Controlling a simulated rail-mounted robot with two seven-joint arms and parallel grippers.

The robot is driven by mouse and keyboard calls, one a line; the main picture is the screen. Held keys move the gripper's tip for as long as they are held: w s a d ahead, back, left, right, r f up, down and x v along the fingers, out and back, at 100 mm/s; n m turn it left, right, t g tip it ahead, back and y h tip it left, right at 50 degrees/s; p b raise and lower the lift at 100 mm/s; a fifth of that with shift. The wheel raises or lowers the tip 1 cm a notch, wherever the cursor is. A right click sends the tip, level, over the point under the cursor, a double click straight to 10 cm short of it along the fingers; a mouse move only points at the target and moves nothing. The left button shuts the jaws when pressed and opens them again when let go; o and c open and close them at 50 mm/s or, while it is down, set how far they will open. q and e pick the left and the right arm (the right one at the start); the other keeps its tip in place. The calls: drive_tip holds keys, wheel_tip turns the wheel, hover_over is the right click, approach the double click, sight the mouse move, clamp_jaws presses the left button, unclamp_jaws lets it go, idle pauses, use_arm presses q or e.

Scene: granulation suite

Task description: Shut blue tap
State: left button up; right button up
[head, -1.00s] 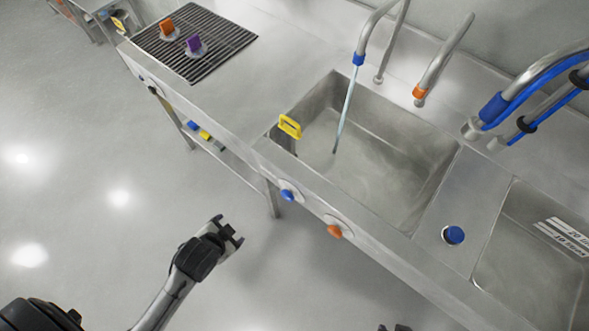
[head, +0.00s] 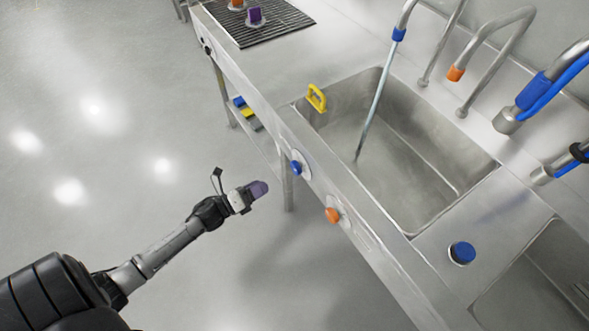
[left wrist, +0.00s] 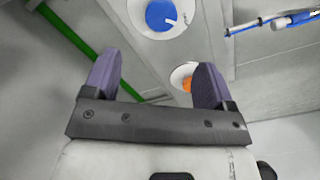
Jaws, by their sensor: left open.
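The blue tap knob (head: 297,168) is on the front panel of the sink counter. In the left wrist view it is a round blue dial (left wrist: 160,14) with a white mark, at the top edge beyond the fingers. A stream of water (head: 371,105) runs from the blue-banded spout (head: 399,34) into the sink basin (head: 400,200). My left gripper (head: 262,189) is in front of the counter, to the left of and slightly below the blue knob, apart from it. Its purple-padded fingers (left wrist: 155,65) are open and empty. My right gripper is not in view.
An orange knob (head: 333,215) sits beside the blue one, with an orange-banded spout (head: 456,73) behind the basin. A blue button (head: 462,252) is on the counter. The floor at left is clear.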

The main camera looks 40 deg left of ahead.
sight(294, 169)
use_arm(q)
drive_tip(key=b+x, duration=0.1)
drive_tip(key=x, duration=1.1)
drive_tip(key=shift+d, duration=0.15)
drive_tip(key=shift+w+d, duration=0.15)
drive_tip(key=shift+w, duration=0.4)
drive_tip(key=shift+c, duration=0.3)
drive_tip(key=c, duration=0.9)
drive_tip(key=shift+o, duration=0.2)
